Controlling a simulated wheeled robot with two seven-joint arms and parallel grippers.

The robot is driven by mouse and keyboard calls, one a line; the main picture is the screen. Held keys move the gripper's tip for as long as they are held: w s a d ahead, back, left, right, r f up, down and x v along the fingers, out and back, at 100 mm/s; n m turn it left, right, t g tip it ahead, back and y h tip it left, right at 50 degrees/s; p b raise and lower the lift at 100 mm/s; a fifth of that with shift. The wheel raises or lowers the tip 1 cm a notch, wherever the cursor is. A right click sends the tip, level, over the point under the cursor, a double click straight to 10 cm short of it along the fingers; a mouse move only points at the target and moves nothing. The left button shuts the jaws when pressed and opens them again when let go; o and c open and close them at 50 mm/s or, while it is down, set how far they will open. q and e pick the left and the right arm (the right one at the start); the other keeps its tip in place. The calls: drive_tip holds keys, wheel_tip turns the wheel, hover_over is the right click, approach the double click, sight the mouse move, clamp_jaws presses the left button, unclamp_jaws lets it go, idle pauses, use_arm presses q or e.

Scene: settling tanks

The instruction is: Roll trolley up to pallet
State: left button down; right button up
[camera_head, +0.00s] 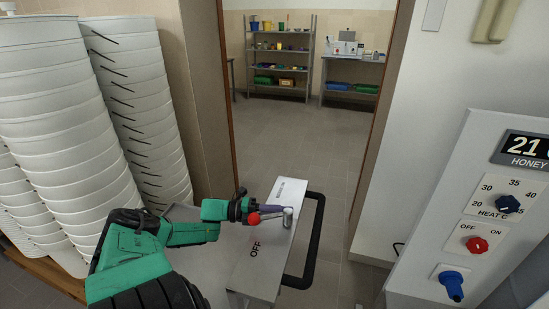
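A light grey box-like unit (262,258) with a black U-shaped bar (315,235) on its right side stands at lower middle; it appears to be the trolley. Its top carries the word OFF and a lever with a purple-grey grip (272,210). My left gripper (246,208), on the green arm, is over this top, at the lever's left end by a red knob (254,218). Whether its fingers are closed on the lever is unclear. A wooden pallet (48,275) shows at lower left beneath stacked white buckets. My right gripper is out of view.
Tall stacks of white buckets (135,95) fill the left side. A doorway opens ahead onto clear tiled floor (300,135), with a shelf rack (280,68) and bench beyond. A control panel (490,215) with knobs stands close on the right.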

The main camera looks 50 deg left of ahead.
use_arm(q)
drive_tip(key=shift+w+r, duration=0.15)
drive_tip(key=shift+r, duration=0.15)
drive_tip(key=c, duration=0.7)
unclamp_jaws()
drive_tip(key=shift+d, duration=0.1)
drive_tip(key=shift+o, duration=0.5)
drive_tip(key=shift+d+r, duration=0.1)
drive_tip(key=o, duration=0.5)
drive_tip(key=shift+s+d+f, duration=0.15)
drive_tip(key=shift+f, duration=0.2)
drive_tip(key=shift+s+d+f, duration=0.15)
drive_tip(key=shift+f, duration=0.2)
drive_tip(key=shift+o, duration=0.5)
drive_tip(key=shift+a, duration=0.1)
drive_tip(key=shift+r, duration=0.2)
drive_tip(key=shift+s+a, duration=0.1)
drive_tip(key=shift+a, duration=0.15)
drive_tip(key=shift+v, duration=2.75)
